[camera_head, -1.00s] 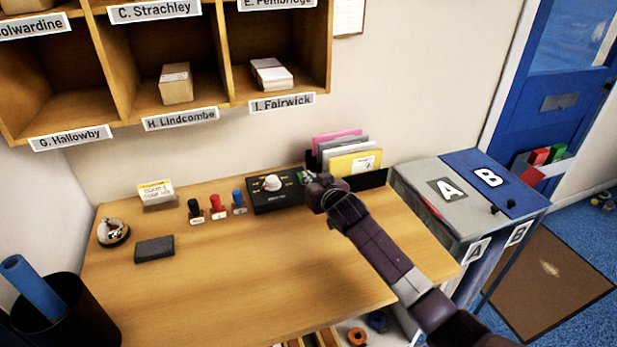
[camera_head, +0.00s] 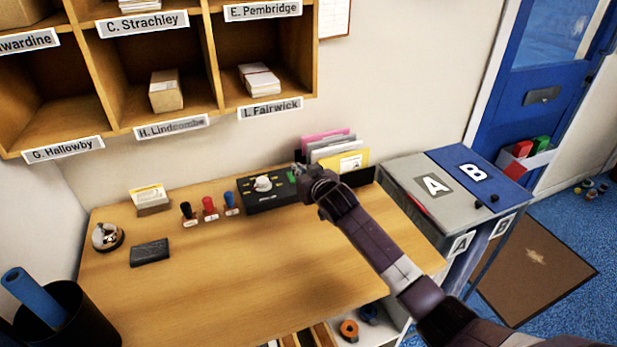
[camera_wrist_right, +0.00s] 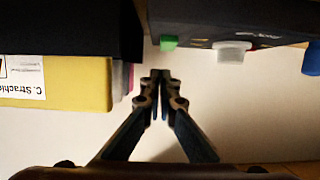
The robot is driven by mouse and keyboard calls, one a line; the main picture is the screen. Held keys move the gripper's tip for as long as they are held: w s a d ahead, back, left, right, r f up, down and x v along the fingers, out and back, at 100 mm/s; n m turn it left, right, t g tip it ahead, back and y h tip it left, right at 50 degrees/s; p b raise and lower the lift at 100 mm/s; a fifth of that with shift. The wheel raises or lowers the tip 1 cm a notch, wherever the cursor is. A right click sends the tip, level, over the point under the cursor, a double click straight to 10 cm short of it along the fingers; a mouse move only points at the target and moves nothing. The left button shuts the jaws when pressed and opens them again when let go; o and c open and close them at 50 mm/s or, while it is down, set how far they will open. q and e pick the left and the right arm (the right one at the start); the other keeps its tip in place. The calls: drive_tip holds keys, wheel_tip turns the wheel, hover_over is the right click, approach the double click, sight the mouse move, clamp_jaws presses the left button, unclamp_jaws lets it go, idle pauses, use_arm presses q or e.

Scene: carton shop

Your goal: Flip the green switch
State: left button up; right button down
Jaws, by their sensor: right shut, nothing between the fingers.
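A black control box (camera_head: 268,198) with a pale dial (camera_head: 262,184) sits at the back of the wooden desk. The green switch (camera_head: 292,177) is on the box's right end. It also shows in the wrist view as a small green block (camera_wrist_right: 168,43) on the box's edge. My right gripper (camera_head: 299,169) is just right of the switch, shut and empty. In the wrist view its closed fingertips (camera_wrist_right: 160,75) are close to the green block, with a small gap in the picture. Whether they touch cannot be told. My left gripper is not in view.
A file rack with a yellow folder (camera_head: 340,164) stands close behind and right of my right gripper. Several stamps, including a red one (camera_head: 209,208), stand left of the box. Grey bin A (camera_head: 412,178) is to the right. The desk front (camera_head: 230,270) is clear.

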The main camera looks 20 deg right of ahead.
drive_tip(key=r, duration=0.1)
drive_tip(key=r+p, duration=0.2)
drive_tip(key=shift+s+r, duration=0.15)
drive_tip(key=shift+s, duration=0.1)
drive_tip(key=shift+s+f+b, duration=0.25)
drive_tip(key=shift+s+b, duration=0.1)
drive_tip(key=shift+s, duration=0.15)
drive_tip(key=shift+s+f+b, duration=0.2)
drive_tip(key=shift+s+b, duration=0.1)
drive_tip(key=shift+s, duration=0.15)
use_arm(q)
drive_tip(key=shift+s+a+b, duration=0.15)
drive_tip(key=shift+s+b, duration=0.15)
drive_tip(key=shift+b, duration=0.5)
use_arm(e)
drive_tip(key=s, duration=0.8)
drive_tip(key=shift+d+r, duration=0.2)
drive_tip(key=shift+r, duration=0.2)
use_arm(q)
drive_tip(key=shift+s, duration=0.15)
use_arm(e)
drive_tip(key=shift+s, duration=0.1)
